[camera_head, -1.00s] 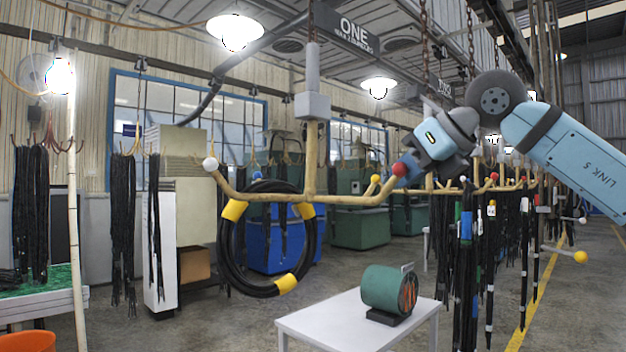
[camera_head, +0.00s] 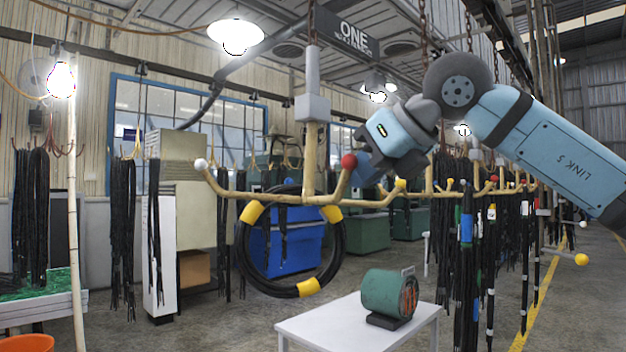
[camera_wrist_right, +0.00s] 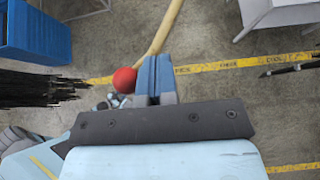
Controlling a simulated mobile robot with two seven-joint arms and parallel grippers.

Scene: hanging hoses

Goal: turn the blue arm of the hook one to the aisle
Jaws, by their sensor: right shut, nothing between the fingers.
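Hook ONE (camera_head: 311,150) hangs under the sign marked ONE, with cream arms. Its white-tipped arm (camera_head: 201,164) points left, its red-tipped arm (camera_head: 349,161) is at the right, and a yellow-tipped arm (camera_head: 400,184) reaches further right. I cannot make out the blue tip now. My right gripper (camera_head: 366,168) is shut and empty, just right of the red ball. In the right wrist view the red ball (camera_wrist_right: 124,80) sits close beside the left side of the shut blue fingers (camera_wrist_right: 155,78); whether they touch I cannot tell.
A black hose coil with yellow bands (camera_head: 309,287) hangs below hook ONE. More hooks with black hoses (camera_head: 467,245) line the right, beside a yellow floor line (camera_head: 541,290).

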